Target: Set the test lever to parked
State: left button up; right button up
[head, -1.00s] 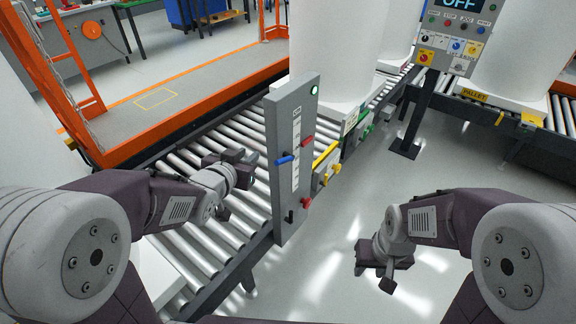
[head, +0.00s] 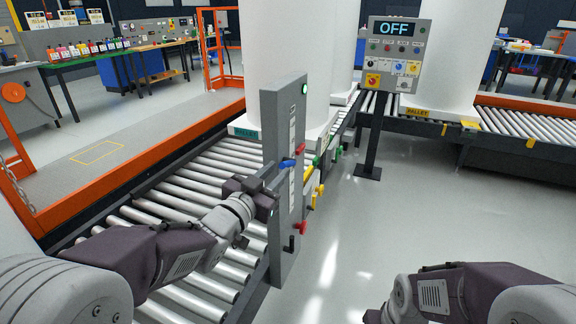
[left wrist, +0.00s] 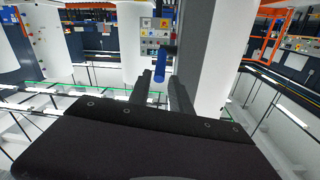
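A tall grey lever panel (head: 287,250) stands upright beside the roller conveyor. Which one is the test lever I cannot read. My left gripper (head: 264,190) is at the panel, just below and left of the blue handle. In the left wrist view its two fingers (left wrist: 161,90) are apart, with the blue handle (left wrist: 160,64) showing in the gap beyond them. My right gripper (head: 374,316) is mostly cut off at the bottom edge.
A grey control box (head: 394,60) reading OFF stands on a post behind. White tanks (head: 285,50) stand on the conveyor (head: 185,185). Yellow, red and green handles (head: 320,189) sit behind the panel. Open floor (head: 440,215) lies to the right.

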pick_arm(q)
jog(key=x, duration=0.7)
jog(key=shift+f+b, duration=0.1)
jog(key=shift+b, duration=0.2)
jog(key=shift+c, duration=0.4)
grip_shut()
dwell(0.5)
